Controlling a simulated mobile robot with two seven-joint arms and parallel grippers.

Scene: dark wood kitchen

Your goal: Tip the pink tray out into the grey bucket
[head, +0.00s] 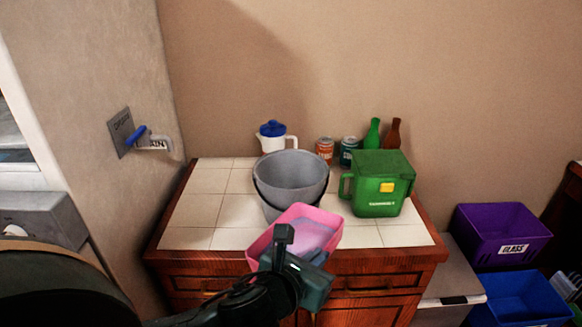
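The pink tray (322,217) is in front of the grey bucket, tilted, over the front edge of the counter. Its inside shows a pale lavender surface; I cannot tell whether that is contents or the tray floor. My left gripper (284,238) is at the tray's near side, one dark finger showing over the near wall, and it appears shut on that wall. The grey bucket (290,172) stands upright on the tiled counter just behind the tray, which hides its lower right front. The visible part of its inside looks empty. My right gripper is not in view.
On the counter (205,210) are a green lidded container (378,185) right of the bucket, a white jug with blue lid (272,138), two cans (325,150) and two bottles (373,134) behind. Purple (500,232) and blue (522,298) bins stand right. The counter's left is clear.

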